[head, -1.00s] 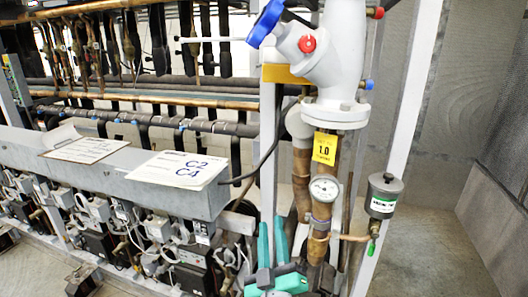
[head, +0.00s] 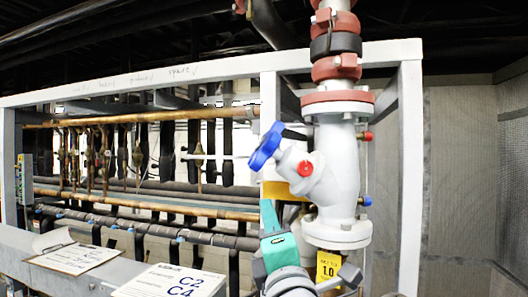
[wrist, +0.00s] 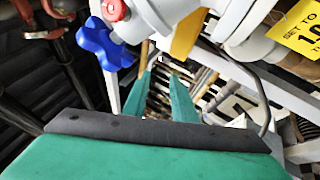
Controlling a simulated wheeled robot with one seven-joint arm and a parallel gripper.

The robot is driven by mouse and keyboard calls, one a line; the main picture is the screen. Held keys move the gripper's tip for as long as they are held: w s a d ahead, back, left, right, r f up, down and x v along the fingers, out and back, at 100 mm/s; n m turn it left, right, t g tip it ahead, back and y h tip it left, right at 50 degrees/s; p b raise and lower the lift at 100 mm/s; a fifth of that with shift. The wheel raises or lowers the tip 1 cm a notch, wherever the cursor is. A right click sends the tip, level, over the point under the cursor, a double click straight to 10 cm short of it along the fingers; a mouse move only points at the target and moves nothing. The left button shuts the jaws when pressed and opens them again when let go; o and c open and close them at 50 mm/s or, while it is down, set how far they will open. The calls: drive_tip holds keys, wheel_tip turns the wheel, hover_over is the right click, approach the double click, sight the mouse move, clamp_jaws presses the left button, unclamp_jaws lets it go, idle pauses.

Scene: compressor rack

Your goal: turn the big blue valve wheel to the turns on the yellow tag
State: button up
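The blue valve wheel (head: 266,146) is on the left side of a large white valve body (head: 335,175) in the head view, seen nearly edge-on. It also shows at the upper left of the wrist view (wrist: 103,43), with a lobed rim. The yellow tag (head: 327,266) hangs below the valve and reads 1.0; part of it shows in the wrist view (wrist: 300,28). My gripper (wrist: 163,85) has two teal fingers apart with nothing between them. The wheel is beside the fingers to the left in the wrist view, not between them. In the head view my arm stands below the wheel.
A red cap (head: 305,168) sits close to the wheel on the valve body. A white rack post and beam (head: 410,150) frame the valve. Copper pipes (head: 150,205) run behind on the left. A clipboard (head: 75,258) and a C2/C4 sheet (head: 172,282) lie on the grey ledge.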

sight(263, 153)
drive_tip(key=shift+s+a+r+n+h, duration=0.6)
drive_tip(key=shift+s+r+n+h, duration=2)
drive_tip(key=shift+r, duration=2.7)
drive_tip(key=shift+n+y, duration=0.4)
drive_tip(key=shift+y, duration=0.1)
drive_tip(key=x, duration=1)
drive_tip(key=shift+w+a+f, duration=0.1)
drive_tip(key=shift+w+f, duration=0.1)
drive_tip(key=shift+w+a+r, duration=0.1)
drive_tip(key=shift+w+r, duration=0.05)
drive_tip(key=shift+w, duration=0.4)
drive_tip(key=shift+d+r, duration=0.1)
drive_tip(key=shift+d, duration=0.3)
drive_tip(key=shift+a, duration=0.2)
clamp_jaws()
